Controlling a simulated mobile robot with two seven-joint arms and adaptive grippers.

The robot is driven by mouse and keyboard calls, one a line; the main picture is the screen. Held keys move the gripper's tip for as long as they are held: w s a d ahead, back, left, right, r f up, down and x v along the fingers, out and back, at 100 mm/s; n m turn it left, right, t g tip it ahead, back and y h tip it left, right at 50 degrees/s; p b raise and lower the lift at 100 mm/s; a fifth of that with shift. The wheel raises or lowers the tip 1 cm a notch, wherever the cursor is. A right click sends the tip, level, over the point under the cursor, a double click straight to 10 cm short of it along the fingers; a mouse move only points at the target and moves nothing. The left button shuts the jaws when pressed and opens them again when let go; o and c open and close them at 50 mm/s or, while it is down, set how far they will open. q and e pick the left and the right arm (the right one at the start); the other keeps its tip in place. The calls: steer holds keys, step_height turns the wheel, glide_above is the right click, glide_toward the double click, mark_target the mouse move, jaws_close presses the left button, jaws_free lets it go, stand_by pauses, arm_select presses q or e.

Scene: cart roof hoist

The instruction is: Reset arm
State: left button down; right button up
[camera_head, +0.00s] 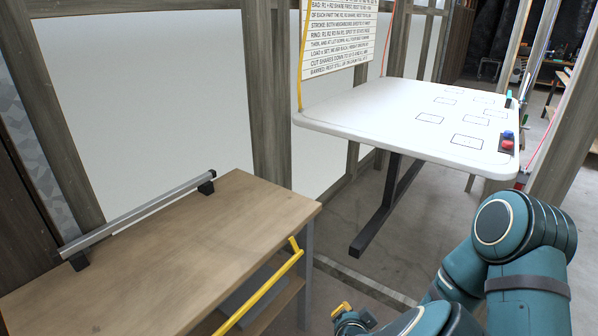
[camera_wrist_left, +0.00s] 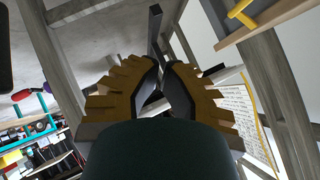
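My left gripper (camera_wrist_left: 160,75) shows in the left wrist view with two yellow, ridged fingers and dark inner pads. The fingertips are close together, and I cannot tell whether they touch. No object is clearly seen between them. In the head view a teal arm of mine bends at the lower right and reaches left along the bottom edge. A yellow-tipped gripper part, which I take for my right gripper (camera_head: 343,310), shows at its end, mostly cut off by the frame.
A wooden bench (camera_head: 150,262) at the left carries a metal rail (camera_head: 140,213) and has a yellow bar (camera_head: 262,292) at its side. A white table (camera_head: 370,120) with outlined rectangles and red and blue buttons (camera_head: 507,140) stands behind. A text sign (camera_head: 345,40) hangs above.

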arm_select(q)
steer(key=s+a+f+n+g, duration=0.4)
steer(key=a+f+n+g, duration=0.1)
steer(key=a+f, duration=0.7)
steer(key=s+a+n+g+h, duration=0.2)
steer(key=s+a+n+g, duration=0.1)
steer(key=s+a+n, duration=0.3)
steer(key=s+a, duration=0.2)
steer(key=a, duration=0.1)
steer(key=shift+s+a+f+n+g, duration=0.25)
steer(key=shift+s+n+g, duration=0.05)
steer(key=shift+s, duration=0.1)
